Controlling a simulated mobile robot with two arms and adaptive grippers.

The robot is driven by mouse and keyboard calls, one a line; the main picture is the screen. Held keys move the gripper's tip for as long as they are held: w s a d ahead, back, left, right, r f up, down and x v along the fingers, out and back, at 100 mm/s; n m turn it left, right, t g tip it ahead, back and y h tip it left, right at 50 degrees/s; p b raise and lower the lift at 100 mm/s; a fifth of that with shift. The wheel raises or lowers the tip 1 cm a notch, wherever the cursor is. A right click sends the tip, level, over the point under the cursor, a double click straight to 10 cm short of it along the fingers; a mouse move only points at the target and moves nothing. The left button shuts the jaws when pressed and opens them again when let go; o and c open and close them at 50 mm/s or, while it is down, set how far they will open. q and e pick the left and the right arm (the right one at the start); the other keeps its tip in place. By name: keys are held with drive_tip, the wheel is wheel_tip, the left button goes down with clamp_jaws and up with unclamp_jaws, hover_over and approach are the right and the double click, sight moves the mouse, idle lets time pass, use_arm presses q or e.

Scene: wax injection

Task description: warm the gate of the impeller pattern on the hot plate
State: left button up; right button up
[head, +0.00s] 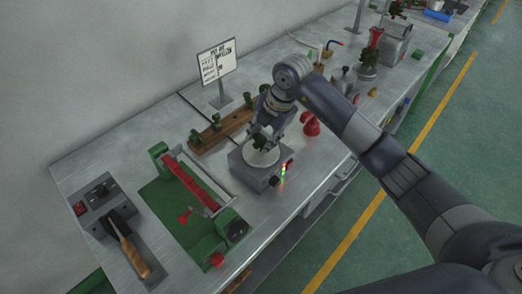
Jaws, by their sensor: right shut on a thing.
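The hot plate (247,171) is a grey box with a pale round top and lit green and red lamps on its front. My right gripper (264,133) points down over the round top. It is shut on a dark green impeller pattern (259,143), held at the plate's surface or just above it; I cannot tell whether they touch. The gripper partly hides the pattern, and its gate cannot be made out. My left gripper is not in view.
A wooden rack (221,130) with green parts stands behind the hot plate, near a sign (217,62). A green fixture with a red bar (190,180) is to the left. A wooden-handled tool (133,257) lies farther left. A red object (311,125) stands right of the plate.

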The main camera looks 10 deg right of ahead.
wheel_tip(320, 180, up, 6)
drive_tip(key=p, duration=0.4)
idle(0.3)
drive_tip(key=shift+r, duration=0.1)
idle(1.2)
